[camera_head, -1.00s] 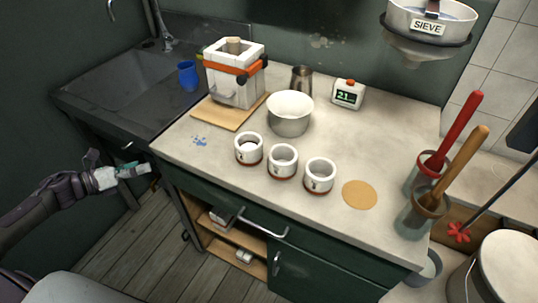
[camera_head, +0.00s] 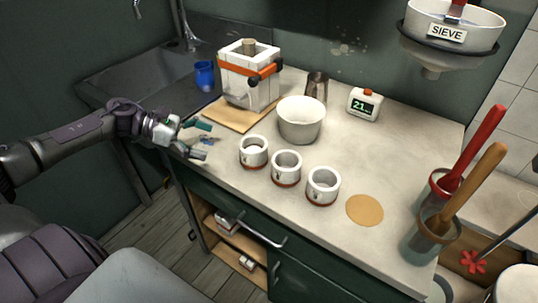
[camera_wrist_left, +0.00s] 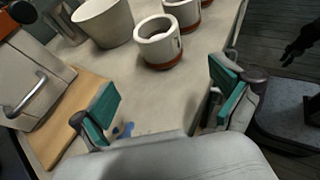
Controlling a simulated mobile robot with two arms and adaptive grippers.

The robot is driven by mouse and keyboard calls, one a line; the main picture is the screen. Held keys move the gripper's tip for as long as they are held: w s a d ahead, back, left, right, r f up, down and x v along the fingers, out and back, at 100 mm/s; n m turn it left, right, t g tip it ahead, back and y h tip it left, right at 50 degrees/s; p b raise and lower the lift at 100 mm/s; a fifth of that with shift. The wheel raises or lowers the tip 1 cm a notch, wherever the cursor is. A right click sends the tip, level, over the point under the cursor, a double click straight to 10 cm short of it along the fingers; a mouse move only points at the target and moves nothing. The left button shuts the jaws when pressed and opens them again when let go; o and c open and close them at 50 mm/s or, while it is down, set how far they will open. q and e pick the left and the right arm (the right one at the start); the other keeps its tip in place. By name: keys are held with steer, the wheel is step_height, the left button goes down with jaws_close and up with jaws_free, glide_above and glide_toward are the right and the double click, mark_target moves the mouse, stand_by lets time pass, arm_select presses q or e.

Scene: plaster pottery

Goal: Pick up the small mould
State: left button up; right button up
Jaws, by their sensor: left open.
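Three small round white moulds with reddish-brown bases stand upright in a row on the worktop: the left one (camera_head: 254,153), the middle one (camera_head: 286,169) and the right one (camera_head: 323,187). I cannot tell which one the task means. My left gripper (camera_head: 208,140) is open and empty, over the worktop's left edge, left of the left mould and apart from it. In the left wrist view, the nearest small mould (camera_wrist_left: 158,50) stands ahead of the open teal fingers (camera_wrist_left: 166,90). A dark claw-like shape at upper right there may be my right gripper (camera_wrist_left: 300,42); its fingers are unclear.
A large white block mould (camera_head: 250,82) with an orange strap stands on a wooden board (camera_head: 236,119). A white bowl (camera_head: 301,124), metal cup (camera_head: 317,88) and timer (camera_head: 363,104) are behind the row. A flat tan disc (camera_head: 365,210) lies at its right.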

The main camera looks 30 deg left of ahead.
mark_target(254, 153)
arm_select(q)
steer(key=x, duration=0.7)
steer(key=shift+w+d+f, duration=0.1)
steer(key=shift+w+d, duration=0.05)
steer(key=shift+d, duration=0.05)
steer(key=shift+w+d+f, duration=0.15)
steer(key=shift+d, duration=0.2)
steer(key=p+x, duration=0.2)
steer(key=x, duration=0.2)
steer(key=shift+w+d, duration=0.15)
steer(key=shift+d, duration=0.1)
steer(key=shift+w+d+f, duration=0.1)
steer(key=shift+f, duration=0.05)
steer(key=c, duration=1.5)
arm_select(e)
steer(key=shift+s+a+r, duration=0.1)
steer(key=shift+a+r, duration=0.15)
steer(key=shift+r, duration=0.3)
steer(key=shift+s+a+r, duration=0.1)
steer(key=shift+a+r, duration=0.15)
steer(key=shift+r, duration=0.25)
